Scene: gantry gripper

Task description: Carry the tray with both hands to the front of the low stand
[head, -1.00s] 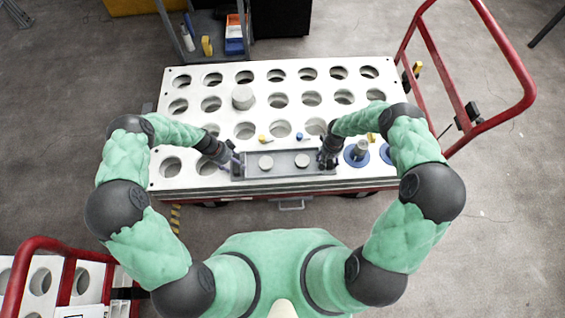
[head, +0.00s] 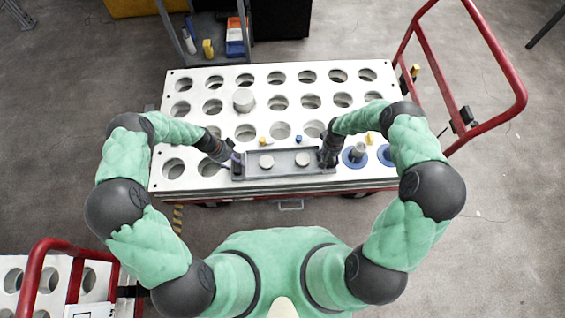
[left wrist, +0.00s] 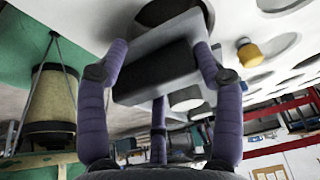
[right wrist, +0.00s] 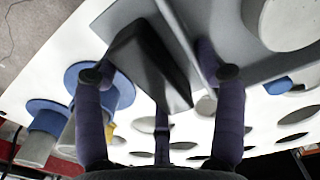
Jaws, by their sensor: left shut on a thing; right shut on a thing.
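The grey tray (head: 284,163) is a shallow rectangular tray with two pale round discs (head: 266,162) in it. In the head view it is over the near edge of the white top with round holes (head: 225,184). My left gripper (head: 235,161) is shut on its left end, and the left wrist view shows the fingers on either side of a grey block-like handle (left wrist: 165,70). My right gripper (head: 327,158) is shut on the right end, around a dark handle (right wrist: 150,65). Whether the tray touches the top is hidden. I cannot tell which thing is the low stand.
A grey cylinder (head: 244,100) stands on the white top. Blue-ringed pegs (head: 356,157) are right of the tray, with small yellow (head: 263,141) and blue pieces behind it. A red rail (head: 515,105) rises at right. Another red-railed cart (head: 40,262) is at lower left.

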